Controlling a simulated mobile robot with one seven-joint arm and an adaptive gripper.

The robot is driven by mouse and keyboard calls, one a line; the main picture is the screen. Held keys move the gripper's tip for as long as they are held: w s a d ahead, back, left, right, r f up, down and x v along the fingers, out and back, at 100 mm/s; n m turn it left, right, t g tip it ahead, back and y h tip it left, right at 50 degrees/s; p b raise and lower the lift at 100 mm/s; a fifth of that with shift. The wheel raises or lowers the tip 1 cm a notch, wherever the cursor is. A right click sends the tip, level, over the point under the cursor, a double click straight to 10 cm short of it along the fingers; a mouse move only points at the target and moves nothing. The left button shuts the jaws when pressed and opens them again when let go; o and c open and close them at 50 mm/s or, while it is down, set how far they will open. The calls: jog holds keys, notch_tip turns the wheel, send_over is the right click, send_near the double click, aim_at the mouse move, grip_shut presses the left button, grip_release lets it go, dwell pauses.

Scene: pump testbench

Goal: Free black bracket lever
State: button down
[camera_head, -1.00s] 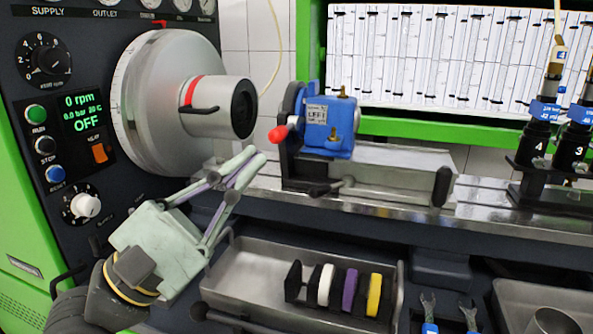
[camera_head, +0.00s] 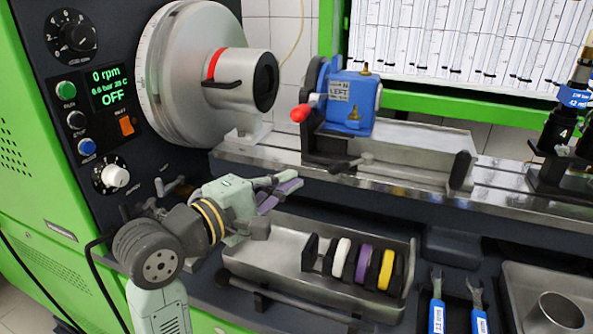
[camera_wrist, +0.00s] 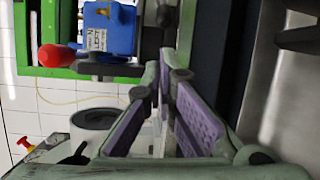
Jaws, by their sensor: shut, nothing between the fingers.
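The blue pump (camera_head: 351,100) marked LEFT sits on a dark bracket (camera_head: 322,146) on the bench rail. A lever with a dark rounded end (camera_head: 343,167) sticks out at the front of the bracket's foot. A red-knobbed lever (camera_head: 301,113) is on the pump's left side. My gripper (camera_head: 288,184) is below and left of the bracket, in front of the rail and apart from the lever. In the wrist view its purple-padded fingers (camera_wrist: 164,78) are close together and empty. The pump (camera_wrist: 109,30) and red knob (camera_wrist: 56,56) show beyond them.
A metal tray (camera_head: 250,254) with a rack of coloured discs lies below my gripper. The large drive wheel and hub (camera_head: 228,85) stand left of the pump. Two wrenches (camera_head: 437,305) and a cup (camera_head: 556,313) are at the lower right.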

aim_at(351, 164)
jog(key=shift+p+x, duration=1.55)
jog(key=shift+x, duration=2.8)
jog(key=shift+s+f+b, duration=0.1)
jog(key=shift+s+b, duration=0.1)
jog(key=shift+b, duration=0.2)
